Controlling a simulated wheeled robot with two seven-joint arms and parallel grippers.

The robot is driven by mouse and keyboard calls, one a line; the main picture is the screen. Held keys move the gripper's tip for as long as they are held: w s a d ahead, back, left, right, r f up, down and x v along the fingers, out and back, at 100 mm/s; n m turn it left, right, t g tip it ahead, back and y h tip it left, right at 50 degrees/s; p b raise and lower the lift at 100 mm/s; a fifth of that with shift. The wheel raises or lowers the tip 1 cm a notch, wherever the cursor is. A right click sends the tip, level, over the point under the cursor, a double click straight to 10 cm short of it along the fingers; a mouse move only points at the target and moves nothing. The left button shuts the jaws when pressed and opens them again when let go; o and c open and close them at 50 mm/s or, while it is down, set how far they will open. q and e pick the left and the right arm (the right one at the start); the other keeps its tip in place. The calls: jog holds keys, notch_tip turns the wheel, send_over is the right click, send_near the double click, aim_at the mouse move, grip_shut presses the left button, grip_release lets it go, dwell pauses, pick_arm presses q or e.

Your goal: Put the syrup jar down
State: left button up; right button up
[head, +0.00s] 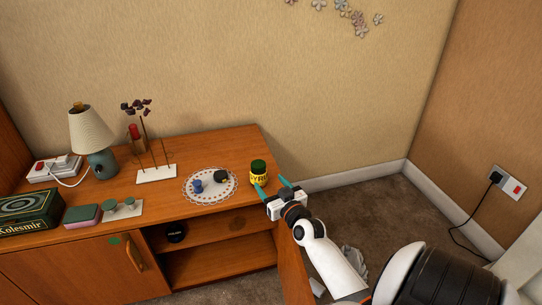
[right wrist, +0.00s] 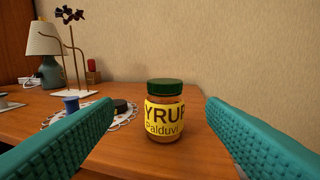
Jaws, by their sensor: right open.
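The syrup jar (head: 258,172) has a dark green lid and a yellow label. It stands upright on the wooden cabinet top (head: 160,193), near its right end. In the right wrist view the jar (right wrist: 165,112) stands between and beyond the two teal fingers, with space on both sides. My right gripper (head: 271,188) is open and empty, at the cabinet's right edge just in front of the jar. It also shows in the right wrist view (right wrist: 160,130). My left gripper is in neither view.
Left of the jar lies a lace doily (head: 190,197) with a blue item (head: 197,186) and a dark item (head: 221,176). Farther left are a flower stand (head: 156,174), a lamp (head: 91,130), and a tin (head: 30,212). The wall is behind.

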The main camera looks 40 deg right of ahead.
jog(key=s+a+f+n+g+y, duration=0.3)
jog(key=s+a+f, duration=0.1)
jog(key=a, duration=0.6)
jog(key=s+a+f+n+g+y, duration=0.2)
jog(key=s+a+f+g+y, duration=0.15)
jog(key=a, duration=0.65)
jog(key=s+a+g, duration=0.3)
jog(key=s, duration=0.5)
jog(key=s+a+g+h, duration=0.1)
jog(key=s+a+g, duration=0.2)
jog(key=s, duration=0.5)
jog(key=shift+s+a+r, duration=0.2)
jog(key=shift+a+r, duration=0.15)
jog(key=shift+a, duration=0.15)
